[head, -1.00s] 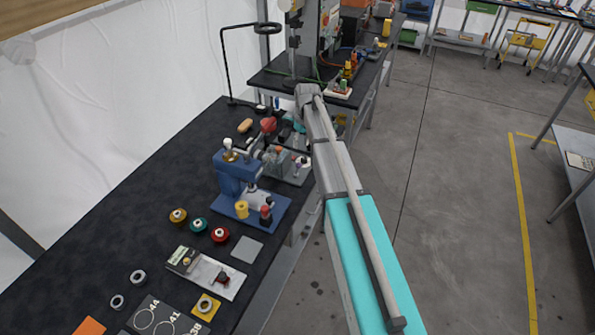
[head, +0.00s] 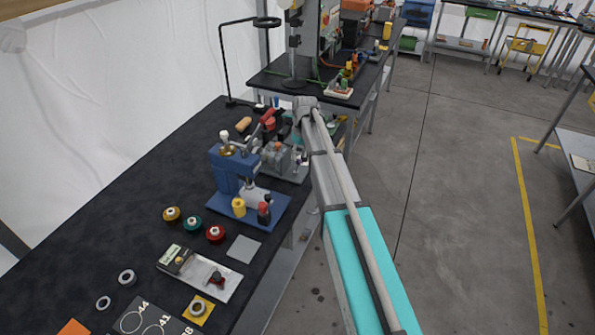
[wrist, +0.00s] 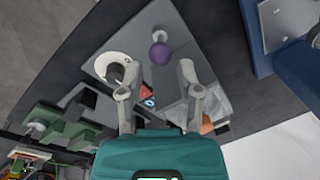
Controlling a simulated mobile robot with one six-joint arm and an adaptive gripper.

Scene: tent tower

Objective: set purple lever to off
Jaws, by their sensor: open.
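The purple lever knob (wrist: 160,53) shows in the wrist view, a round purple ball with a pale grey stem, on a grey plate (wrist: 182,18). My gripper (wrist: 150,72) is open, its two grey fingers spread and pointing toward the plate. No contact with the knob is visible. In the head view my gripper is largely hidden at the end of my arm, and I cannot pick out the purple knob clearly there.
A white ring-shaped part (wrist: 112,66) is close to the left finger. Blue equipment (wrist: 298,75) stands at the right of the wrist view. In the head view a blue press (head: 232,172) stands on the black bench (head: 110,215) beside my arm. Open floor (head: 450,200) lies right.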

